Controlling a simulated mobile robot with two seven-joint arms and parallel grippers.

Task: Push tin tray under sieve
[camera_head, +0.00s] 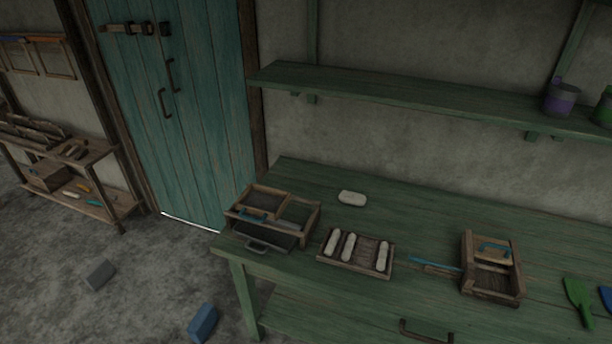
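A wooden frame with a dark mesh panel, which looks like the sieve (263,203), stands at the left end of the green workbench. A blue handle lies across its front part. Below it a dark, shallow tray, which looks like the tin tray (263,232), sits low in the frame's front opening. A dark handle (262,247) sticks out at the tray's front, near the bench's left front edge. The tray's back part is hidden by the frame, so I cannot tell how deep it sits. Neither of my grippers is in view.
Right of the sieve on the workbench (420,212) are a wooden tray (326,257) with 3 pale rolls, a pale block (352,198), a blue-handled tool (436,264) and a wooden box (466,280). A shelf (400,98) overhangs the back. Blocks lie on the floor.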

